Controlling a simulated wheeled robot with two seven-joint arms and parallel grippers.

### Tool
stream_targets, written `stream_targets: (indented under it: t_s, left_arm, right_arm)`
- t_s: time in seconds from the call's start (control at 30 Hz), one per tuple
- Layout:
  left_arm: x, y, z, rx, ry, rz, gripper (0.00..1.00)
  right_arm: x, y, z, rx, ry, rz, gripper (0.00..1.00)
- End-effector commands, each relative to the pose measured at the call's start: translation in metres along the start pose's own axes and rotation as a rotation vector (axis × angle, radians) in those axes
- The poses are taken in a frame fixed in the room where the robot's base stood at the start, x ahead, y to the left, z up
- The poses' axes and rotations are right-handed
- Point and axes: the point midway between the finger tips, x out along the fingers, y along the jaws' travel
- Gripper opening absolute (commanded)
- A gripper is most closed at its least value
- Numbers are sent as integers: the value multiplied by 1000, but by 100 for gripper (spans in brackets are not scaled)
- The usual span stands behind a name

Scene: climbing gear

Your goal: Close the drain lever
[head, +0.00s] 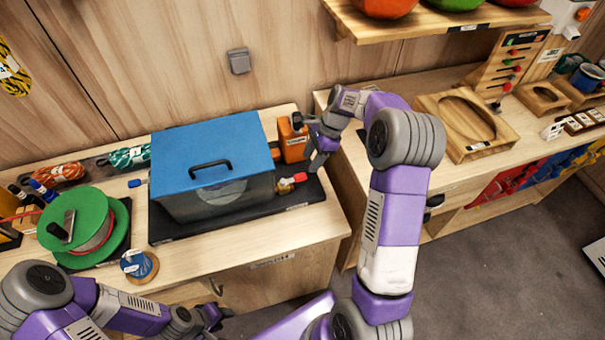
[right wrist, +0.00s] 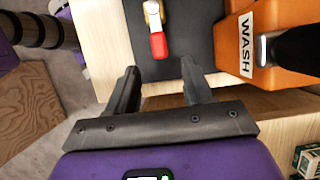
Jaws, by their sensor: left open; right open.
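The drain lever (head: 300,177) has a red handle on a pale and brass-coloured valve, low at the right side of the grey wash tank (head: 215,200) with the blue lid. In the right wrist view the red lever (right wrist: 158,46) lies just beyond and between my open fingertips. My right gripper (head: 316,163) is open and empty, above and to the right of the lever; it also shows in the right wrist view (right wrist: 157,78). I see no contact with the lever. My left gripper (head: 212,318) is open and empty, low in front of the bench.
An orange bottle (head: 291,138) stands close behind the lever; its WASH label shows in the right wrist view (right wrist: 246,45). A dark mat (head: 308,193) lies under the tank. A green reel (head: 80,225) and blue spool (head: 140,266) stand at left. A gap separates the benches.

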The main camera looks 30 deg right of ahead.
Motion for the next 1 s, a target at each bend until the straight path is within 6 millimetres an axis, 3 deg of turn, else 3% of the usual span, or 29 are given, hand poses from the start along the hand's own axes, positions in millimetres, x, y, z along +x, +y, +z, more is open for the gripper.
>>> stream_targets:
  t_s: [0.4, 0.77, 0.8, 1.0]
  left_arm:
    - [6, -2, 0, 0, 0, 0, 43]
    - [6, -2, 0, 0, 0, 0, 43]
    - [6, -2, 0, 0, 0, 0, 43]
    - [6, -2, 0, 0, 0, 0, 43]
  right_arm:
    - [60, 1, 0, 0, 0, 2, 51]
    - [68, 0, 0, 0, 0, 0, 51]
    - [68, 0, 0, 0, 0, 0, 50]
    - [67, 0, 0, 0, 0, 0, 19]
